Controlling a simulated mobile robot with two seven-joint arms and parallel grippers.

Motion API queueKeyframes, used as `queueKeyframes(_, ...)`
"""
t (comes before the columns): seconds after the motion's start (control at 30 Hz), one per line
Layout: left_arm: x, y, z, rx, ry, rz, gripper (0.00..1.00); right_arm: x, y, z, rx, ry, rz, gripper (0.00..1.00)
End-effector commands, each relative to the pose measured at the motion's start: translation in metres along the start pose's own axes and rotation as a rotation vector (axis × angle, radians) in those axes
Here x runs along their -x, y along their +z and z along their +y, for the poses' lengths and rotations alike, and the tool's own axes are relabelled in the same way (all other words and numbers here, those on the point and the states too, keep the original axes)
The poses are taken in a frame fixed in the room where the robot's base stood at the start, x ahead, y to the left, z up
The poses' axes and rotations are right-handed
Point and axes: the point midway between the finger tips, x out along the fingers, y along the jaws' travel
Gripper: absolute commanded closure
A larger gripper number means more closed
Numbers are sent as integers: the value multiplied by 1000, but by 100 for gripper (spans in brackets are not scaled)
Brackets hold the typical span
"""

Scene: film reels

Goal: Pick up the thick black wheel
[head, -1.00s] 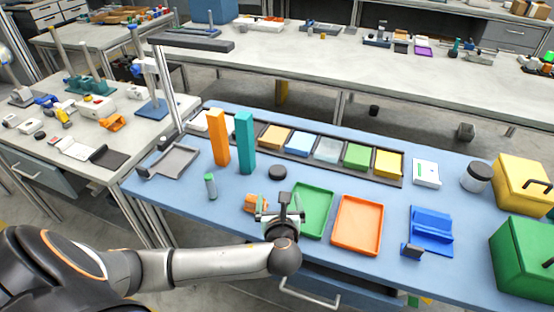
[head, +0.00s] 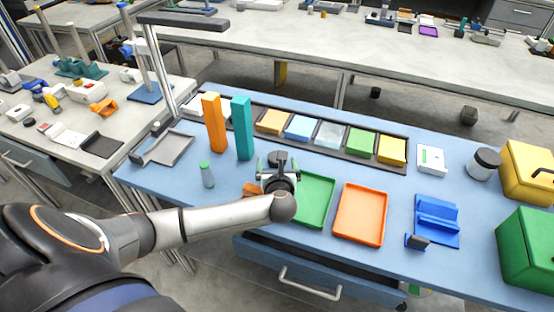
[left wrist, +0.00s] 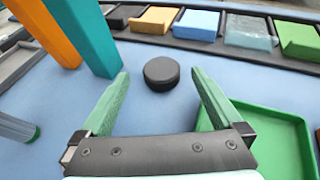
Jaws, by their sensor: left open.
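The thick black wheel (left wrist: 161,73) lies flat on the blue table. In the left wrist view it sits between and just beyond the fingertips of my left gripper (left wrist: 158,82), with clear space on both sides. In the head view the wheel (head: 277,157) shows just behind my left gripper (head: 277,165), partly covered by it. The left gripper is open and empty, its green fingers pointing toward the wheel. My right gripper is in neither view.
An orange block (head: 214,122) and a teal block (head: 243,128) stand upright left of the wheel. A green tray (head: 316,200) is close on the right, beside an orange tray (head: 361,214). A row of coloured blocks in a dark rack (head: 340,151) lies behind.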

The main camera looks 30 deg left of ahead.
Motion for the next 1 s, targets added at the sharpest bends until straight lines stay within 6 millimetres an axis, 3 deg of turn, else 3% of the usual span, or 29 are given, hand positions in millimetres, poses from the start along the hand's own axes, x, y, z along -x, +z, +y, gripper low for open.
queueKeyframes(0.3, -41, -3, -2, 0, 2, -1, 0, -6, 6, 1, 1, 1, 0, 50)
queueKeyframes(0.6, -44, -3, -2, 0, 0, 1, 0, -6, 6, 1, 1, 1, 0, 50)
queueKeyframes(1.0, -44, -3, -2, 0, 0, 1, 45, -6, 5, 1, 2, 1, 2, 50)
